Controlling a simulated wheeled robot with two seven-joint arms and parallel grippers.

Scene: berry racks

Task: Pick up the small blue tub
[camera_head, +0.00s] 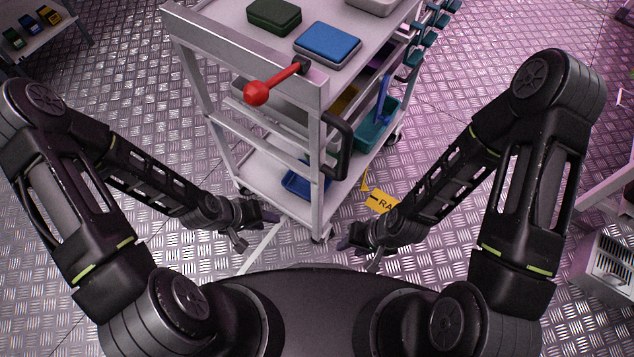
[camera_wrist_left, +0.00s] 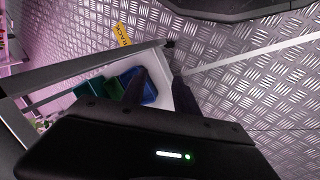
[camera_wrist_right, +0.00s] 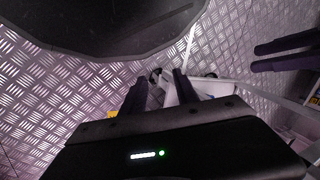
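A blue tub (camera_head: 300,183) sits on the cart's lowest shelf, partly hidden by the cart's rails and post. A blue piece (camera_wrist_left: 150,90) shows beside green ones in the left wrist view, partly behind a finger. A larger blue-topped box (camera_head: 328,43) is on the cart's top. I cannot tell which is the small blue tub. My left gripper (camera_head: 256,231) is open and empty, low at the cart's front left. My right gripper (camera_head: 359,254) is open and empty, low at the front right. Both are apart from the blue things.
The metal cart (camera_head: 246,50) has a red-knobbed lever (camera_head: 257,92) and a black handle (camera_head: 338,146) at its near end. A teal bin (camera_head: 374,136) is on a lower shelf. A yellow tag (camera_head: 381,200) is at floor level. A rack (camera_head: 30,45) with small tubs stands far left.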

